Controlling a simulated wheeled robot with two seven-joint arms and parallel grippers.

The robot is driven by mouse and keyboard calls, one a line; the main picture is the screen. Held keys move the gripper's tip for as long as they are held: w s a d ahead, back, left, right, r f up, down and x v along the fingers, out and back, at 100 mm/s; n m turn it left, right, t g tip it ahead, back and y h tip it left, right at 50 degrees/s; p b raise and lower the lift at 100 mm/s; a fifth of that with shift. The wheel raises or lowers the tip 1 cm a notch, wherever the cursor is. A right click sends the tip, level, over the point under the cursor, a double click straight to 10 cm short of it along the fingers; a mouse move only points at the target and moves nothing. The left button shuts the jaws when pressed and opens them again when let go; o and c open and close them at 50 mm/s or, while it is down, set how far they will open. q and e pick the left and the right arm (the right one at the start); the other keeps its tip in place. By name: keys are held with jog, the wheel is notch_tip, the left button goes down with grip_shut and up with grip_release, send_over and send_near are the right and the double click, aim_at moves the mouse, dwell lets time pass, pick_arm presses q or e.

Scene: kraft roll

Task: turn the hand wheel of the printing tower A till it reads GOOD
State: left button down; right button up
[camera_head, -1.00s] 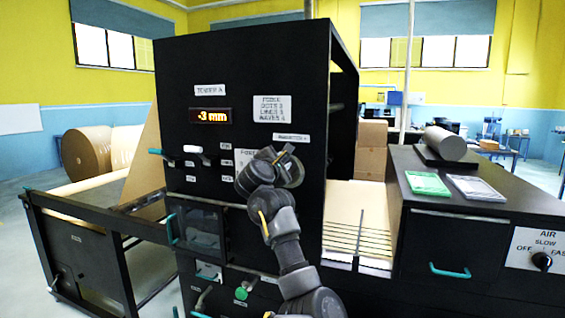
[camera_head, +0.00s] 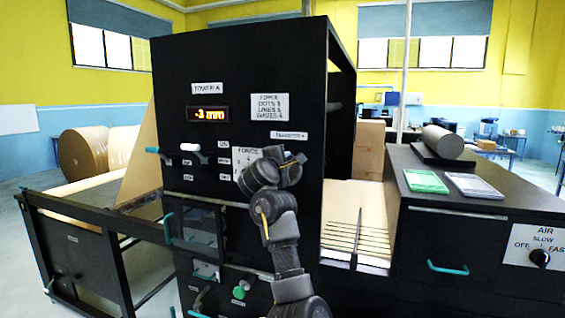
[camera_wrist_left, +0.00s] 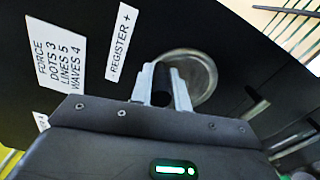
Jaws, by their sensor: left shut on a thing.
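Printing tower A (camera_head: 240,65) is a large black cabinet. Its small display (camera_head: 208,114) shows orange figures that seem to read -3 mm; the word GOOD does not show. The hand wheel (camera_wrist_left: 203,72) is a pale, see-through-looking disc on the black panel, beside the REGISTER + label (camera_wrist_left: 122,42). My left gripper (camera_wrist_left: 162,84) is shut on the wheel's dark handle (camera_wrist_left: 160,87), with one grey finger on each side. In the head view my left gripper (camera_head: 285,157) covers most of the wheel. My right gripper is not in view.
A white card (camera_head: 270,107) lists FORCE, DOTS, LINES and WAVES. Teal-ended levers (camera_head: 153,150) and a clear-fronted door (camera_head: 195,228) are left of my arm. A black side cabinet (camera_head: 455,232) with a grey roller stands right.

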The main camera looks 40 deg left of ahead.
aim_at(297, 178)
pick_arm(q)
jog(key=f+m, duration=0.1)
jog(key=m, duration=0.2)
jog(key=d+f+m, duration=0.1)
jog(key=m, duration=0.2)
jog(key=w+d+f+m, duration=0.1)
jog(key=m, duration=0.3)
jog(key=shift+d+b, duration=0.25)
jog(key=shift+b, duration=0.15)
jog(key=m, duration=0.1)
jog(key=f+m, duration=0.1)
jog(key=m, duration=0.2)
jog(key=shift+d+f+m, duration=0.1)
jog(key=shift+f+m, duration=0.2)
jog(key=shift+f, duration=0.05)
jog(key=shift+s+a+f+m+p, duration=0.15)
jog(key=shift+f+m+p, duration=0.3)
jog(key=shift+m, duration=0.7)
jog(key=shift+w+a+f+m+p, duration=0.1)
jog(key=shift+f+m+p, duration=0.3)
jog(key=shift+m, duration=0.75)
jog(key=shift+s, duration=0.1)
jog(key=c, duration=1.3)
grip_release()
jog(key=shift+c, duration=0.2)
